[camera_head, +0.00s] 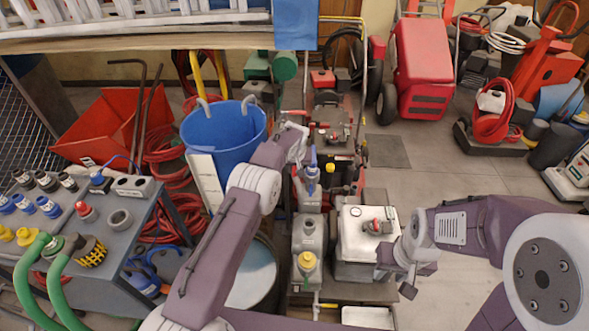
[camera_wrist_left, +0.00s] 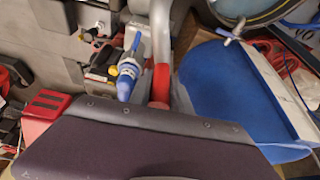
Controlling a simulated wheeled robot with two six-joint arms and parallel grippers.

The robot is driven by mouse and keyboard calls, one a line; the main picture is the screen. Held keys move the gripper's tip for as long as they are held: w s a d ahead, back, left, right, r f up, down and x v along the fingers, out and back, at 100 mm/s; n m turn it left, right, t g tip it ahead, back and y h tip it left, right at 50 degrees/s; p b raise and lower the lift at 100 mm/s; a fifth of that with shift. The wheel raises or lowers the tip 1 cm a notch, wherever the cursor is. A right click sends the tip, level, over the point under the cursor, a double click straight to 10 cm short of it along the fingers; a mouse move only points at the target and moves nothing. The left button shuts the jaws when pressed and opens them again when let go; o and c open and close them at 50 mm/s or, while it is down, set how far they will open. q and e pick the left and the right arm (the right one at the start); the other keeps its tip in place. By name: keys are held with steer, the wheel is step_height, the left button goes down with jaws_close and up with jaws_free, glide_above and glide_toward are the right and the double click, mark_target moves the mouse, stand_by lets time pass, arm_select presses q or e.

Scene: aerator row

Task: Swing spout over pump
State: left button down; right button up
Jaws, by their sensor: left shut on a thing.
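My left gripper (camera_head: 297,142) is above the middle row of machines, right of the blue bucket. It is shut on what looks like the spout, though its fingers and the grip are hard to make out. In the left wrist view a grey tube with a red band (camera_wrist_left: 160,82) stands beside a blue nozzle (camera_wrist_left: 127,68). The blue nozzle (camera_head: 312,175) also shows in the head view, on a grey unit just below my left gripper. I cannot tell which unit is the pump. My right gripper (camera_head: 405,280) hangs beside a white-topped box; its opening is unclear.
The blue bucket (camera_head: 222,135) stands close left of my left arm. The white-topped box (camera_head: 357,232) carries a small red part. A grey table (camera_head: 130,235) with fittings is at left.

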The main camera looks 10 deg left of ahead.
arm_select(q)
steer(key=shift+d+f, duration=0.1)
steer(key=shift+d, duration=0.1)
steer(key=shift+w, duration=0.1)
steer(key=c, duration=1.5)
jaws_free()
steer(key=shift+o, duration=1.2)
steer(key=shift+w+f, duration=0.1)
steer(key=shift+w, duration=0.05)
steer(key=shift+r, duration=0.4)
steer(key=v, duration=0.8)
